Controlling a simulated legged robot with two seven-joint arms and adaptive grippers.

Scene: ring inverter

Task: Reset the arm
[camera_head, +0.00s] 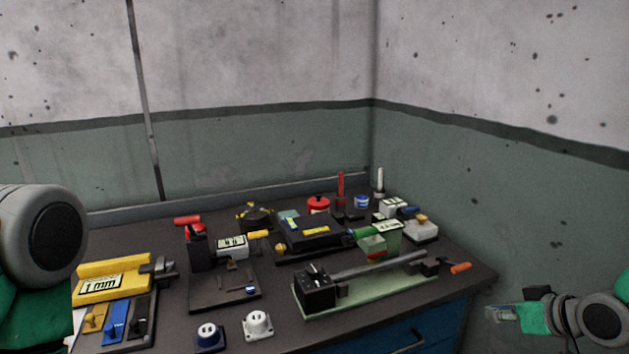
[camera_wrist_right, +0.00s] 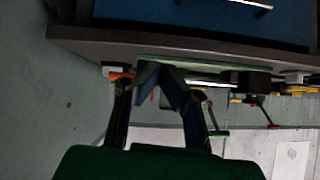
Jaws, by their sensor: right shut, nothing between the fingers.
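My right gripper (camera_head: 492,312) is at the lower right in the head view, off the right end of the workbench and beside the wall. In the right wrist view its two dark fingers (camera_wrist_right: 162,72) come together at the tips and hold nothing. My left arm's grey and green links show at the left edge of the head view; its gripper is out of the picture. The workbench (camera_head: 275,325) carries a fixture with a black block and a long grey bar on a pale green base (camera_head: 345,298). An orange-tipped handle (camera_head: 461,268) lies at its right end.
A yellow "1 mm" block (camera_head: 112,281) is at the bench's left. A black stand with a red top (camera_head: 197,248) and a green-and-red block (camera_head: 378,246) are behind the fixture. Two round sockets are at the front edge. A blue drawer (camera_head: 405,338) is below. Walls enclose the back and right.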

